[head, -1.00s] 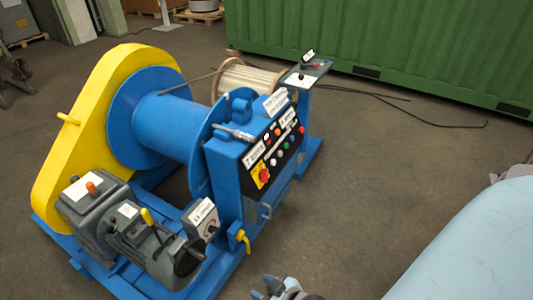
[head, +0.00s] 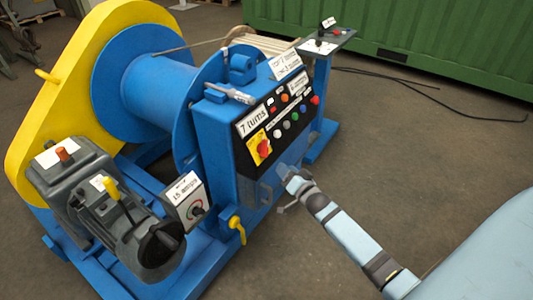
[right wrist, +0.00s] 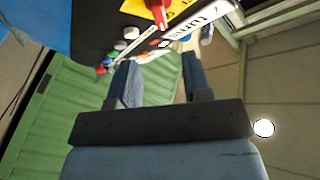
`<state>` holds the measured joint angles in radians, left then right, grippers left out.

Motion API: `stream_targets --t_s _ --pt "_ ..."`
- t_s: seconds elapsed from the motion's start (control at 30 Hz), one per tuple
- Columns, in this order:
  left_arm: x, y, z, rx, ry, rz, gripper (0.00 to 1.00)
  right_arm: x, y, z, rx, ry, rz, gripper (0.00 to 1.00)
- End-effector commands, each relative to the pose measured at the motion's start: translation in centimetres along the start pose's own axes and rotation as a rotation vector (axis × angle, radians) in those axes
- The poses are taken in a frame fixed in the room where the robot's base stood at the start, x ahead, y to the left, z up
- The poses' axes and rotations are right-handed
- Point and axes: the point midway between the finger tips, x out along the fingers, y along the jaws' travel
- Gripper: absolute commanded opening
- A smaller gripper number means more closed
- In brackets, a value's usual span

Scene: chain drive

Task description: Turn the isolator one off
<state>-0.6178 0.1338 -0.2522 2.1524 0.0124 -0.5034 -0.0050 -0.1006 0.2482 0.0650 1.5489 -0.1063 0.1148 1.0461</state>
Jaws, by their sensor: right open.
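The isolator appears as a red rotary handle (head: 264,148) on a yellow plate (head: 257,146), at the near left end of the black control panel. The handle also shows at the top of the right wrist view (right wrist: 159,12); its exact angle is hard to read. My right gripper (head: 287,175) is in front of the blue cabinet, a little below and right of the handle. In the right wrist view its two fingers (right wrist: 158,78) are apart with nothing between them. The handle lies beyond the fingertips, and the gripper appears apart from it. My left gripper is out of view.
Several coloured buttons (head: 284,125) sit beside the isolator. A small box with a dial (head: 187,201), a yellow-handled valve (head: 237,228) and a motor (head: 140,235) stand nearer left. A green container (head: 420,40) is behind.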

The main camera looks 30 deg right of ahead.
Motion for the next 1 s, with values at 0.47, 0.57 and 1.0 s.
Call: stream_targets --t_s 0.47,0.57,1.0 --pt "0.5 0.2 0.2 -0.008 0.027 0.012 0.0 9.6 0.1 0.1 -0.003 -0.001 0.001 0.45" --pt "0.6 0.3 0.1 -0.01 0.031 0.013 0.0 10.7 0.1 0.1 -0.002 -0.001 0.001 0.45" --pt "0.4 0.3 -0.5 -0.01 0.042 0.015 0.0 11.6 0.0 0.1 -0.003 -0.002 0.001 0.42"
